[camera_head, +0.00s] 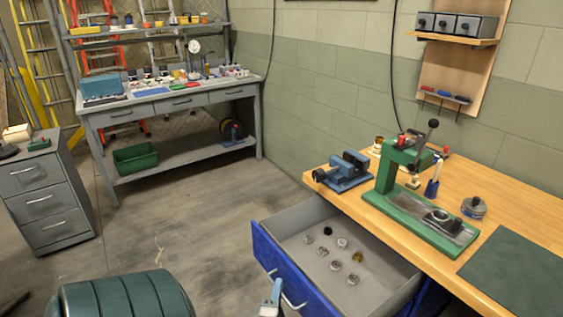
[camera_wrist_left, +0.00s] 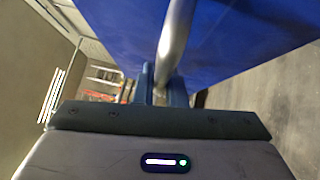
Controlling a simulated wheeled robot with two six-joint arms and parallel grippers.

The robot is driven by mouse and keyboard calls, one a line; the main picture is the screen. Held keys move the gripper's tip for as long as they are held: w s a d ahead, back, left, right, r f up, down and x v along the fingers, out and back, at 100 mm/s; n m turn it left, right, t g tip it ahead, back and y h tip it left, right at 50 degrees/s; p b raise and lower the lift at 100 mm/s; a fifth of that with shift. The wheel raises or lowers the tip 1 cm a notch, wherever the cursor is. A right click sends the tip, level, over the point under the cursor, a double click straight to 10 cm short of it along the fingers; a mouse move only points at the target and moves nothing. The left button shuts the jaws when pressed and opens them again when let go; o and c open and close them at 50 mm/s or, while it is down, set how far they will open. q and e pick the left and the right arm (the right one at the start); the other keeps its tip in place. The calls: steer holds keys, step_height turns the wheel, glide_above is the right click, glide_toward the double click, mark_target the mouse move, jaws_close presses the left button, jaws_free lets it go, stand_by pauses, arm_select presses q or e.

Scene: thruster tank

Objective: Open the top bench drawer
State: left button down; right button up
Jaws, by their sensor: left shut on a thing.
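The top bench drawer (camera_head: 318,217) has a blue front (camera_head: 285,272) and a grey inside, and it stands pulled out from the wooden-topped bench (camera_head: 520,212). Several small round parts (camera_head: 335,265) lie on its floor. Its silver bar handle (camera_head: 293,304) is on the blue front; it also shows in the wrist view (camera_wrist_left: 178,35). My left gripper (camera_head: 273,291) is at the drawer front, shut on the handle, with the bar between its fingers (camera_wrist_left: 160,88) in the wrist view. The fingers hide part of the handle. My right gripper is not in view.
A green press (camera_head: 400,185), a blue vise (camera_head: 345,171) and a dark green mat (camera_head: 520,270) are on the bench top. A dark green ribbed rounded object (camera_head: 125,296) stands at lower left. Open concrete floor (camera_head: 195,225) lies left of the drawer. A grey workbench (camera_head: 165,101) stands behind.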

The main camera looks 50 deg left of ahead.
arm_select(q)
steer(key=c, duration=1.5)
jaws_free()
